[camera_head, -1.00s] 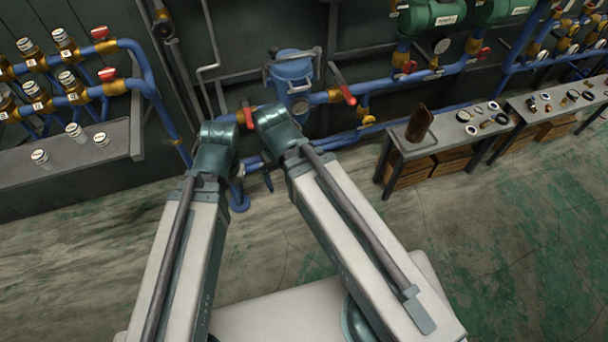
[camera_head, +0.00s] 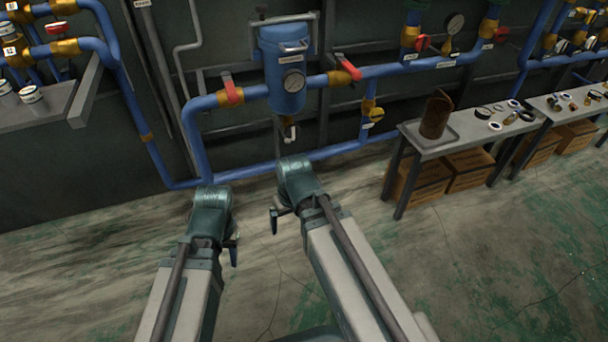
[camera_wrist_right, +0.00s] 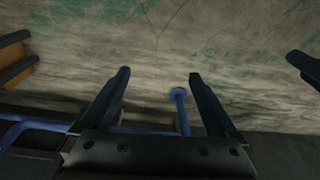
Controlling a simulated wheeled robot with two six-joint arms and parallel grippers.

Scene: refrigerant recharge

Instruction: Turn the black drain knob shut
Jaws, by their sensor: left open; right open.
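The blue canister (camera_head: 282,75) with a round gauge hangs on the pipework at the back. Beneath it is a small drain fitting (camera_head: 289,131) with a dark part and a pale outlet; the black knob is too small to make out clearly. My left gripper (camera_head: 234,248) is open and empty, in front of and below the canister. My right gripper (camera_head: 275,220) is open and empty, also below and apart from the drain. In the right wrist view, the right gripper's two fingers (camera_wrist_right: 160,88) are spread with nothing between them. The drain is not visible there.
Red-handled valves (camera_head: 231,90) (camera_head: 347,68) flank the canister. A low blue pipe (camera_head: 250,172) runs behind my grippers. A workbench (camera_head: 415,140) with a brown cylinder (camera_head: 436,115) stands at right. A shelf (camera_head: 50,112) is at left. The floor between is clear.

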